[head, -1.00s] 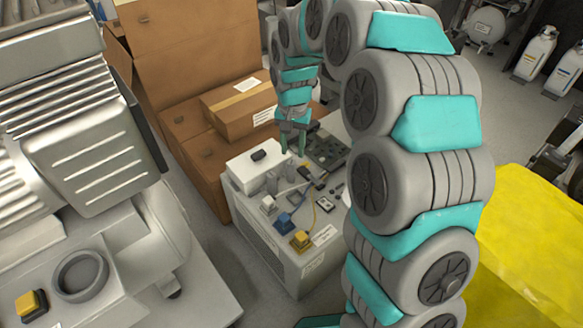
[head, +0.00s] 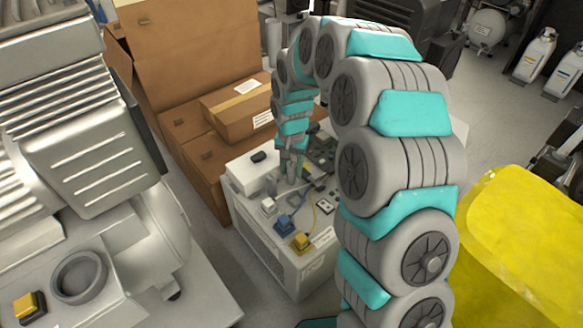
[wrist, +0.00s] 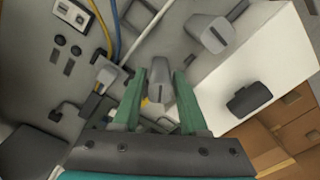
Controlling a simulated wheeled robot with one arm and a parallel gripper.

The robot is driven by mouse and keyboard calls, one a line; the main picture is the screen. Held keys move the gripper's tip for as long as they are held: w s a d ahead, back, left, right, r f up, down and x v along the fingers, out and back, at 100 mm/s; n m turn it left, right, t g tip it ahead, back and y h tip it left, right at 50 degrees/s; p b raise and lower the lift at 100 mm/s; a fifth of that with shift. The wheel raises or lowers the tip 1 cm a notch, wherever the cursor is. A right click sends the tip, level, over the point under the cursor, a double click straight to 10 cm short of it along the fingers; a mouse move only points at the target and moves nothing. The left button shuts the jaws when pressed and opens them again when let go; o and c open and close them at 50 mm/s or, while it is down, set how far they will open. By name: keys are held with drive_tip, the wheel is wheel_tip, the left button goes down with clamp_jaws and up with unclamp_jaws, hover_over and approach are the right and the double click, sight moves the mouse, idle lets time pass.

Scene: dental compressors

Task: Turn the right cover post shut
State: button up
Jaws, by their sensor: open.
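In the wrist view, a grey post with a slotted top (wrist: 158,71) stands between the two green fingers of my gripper (wrist: 161,74). The fingers are open on either side of it, and contact is not clear. A second grey slotted post (wrist: 213,34) stands farther up and to the right, beside the white box. I cannot tell for sure from the pictures which one is the right cover post. In the head view my gripper (head: 292,178) points down at the top of the compressor cabinet (head: 262,232), and the posts there are largely hidden or too small to read.
A white box (head: 242,172) with a black handle (head: 258,156) sits beside my gripper. Blue (head: 284,224) and yellow (head: 300,242) switches, cables and a socket (wrist: 70,15) crowd the cabinet top. Cardboard boxes (head: 235,105) stand behind; a yellow object (head: 520,235) is at right.

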drive_tip(key=shift+c, duration=0.3)
clamp_jaws()
drive_tip(key=shift+n, duration=0.3)
drive_tip(key=n+p, duration=0.1)
drive_tip(key=n, duration=0.3)
drive_tip(key=n+p, duration=0.1)
drive_tip(key=n, duration=0.5)
drive_tip(key=shift+a, duration=0.1)
drive_tip(key=shift+n, duration=0.3)
idle(0.4)
drive_tip(key=shift+o, duration=0.3)
unclamp_jaws()
